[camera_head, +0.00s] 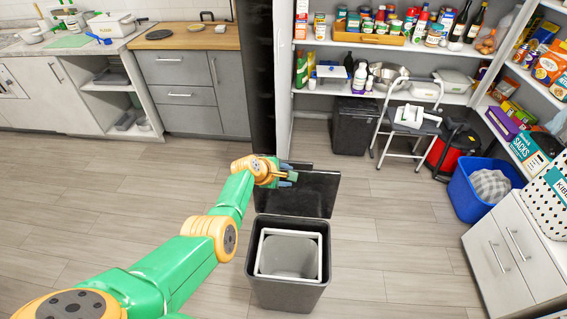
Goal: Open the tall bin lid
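The tall bin (287,294) is dark grey and stands upright on the floor in front of me. Its lid (318,195) is open and stands raised at the back of the bin. The opening shows a light inner frame (323,258) and a grey inside. My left arm reaches in from the lower left, and my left gripper (289,177) is at the upper left part of the lid, overlapping it in the picture. I cannot tell whether the gripper touches the lid or how far apart its fingers are. My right gripper is out of view.
A tall dark cabinet side (262,80) stands behind the gripper. Shelves with groceries, a step stool (404,125), a red bin (453,150) and a blue tub (468,196) are at the right. The floor left and right of the bin is clear.

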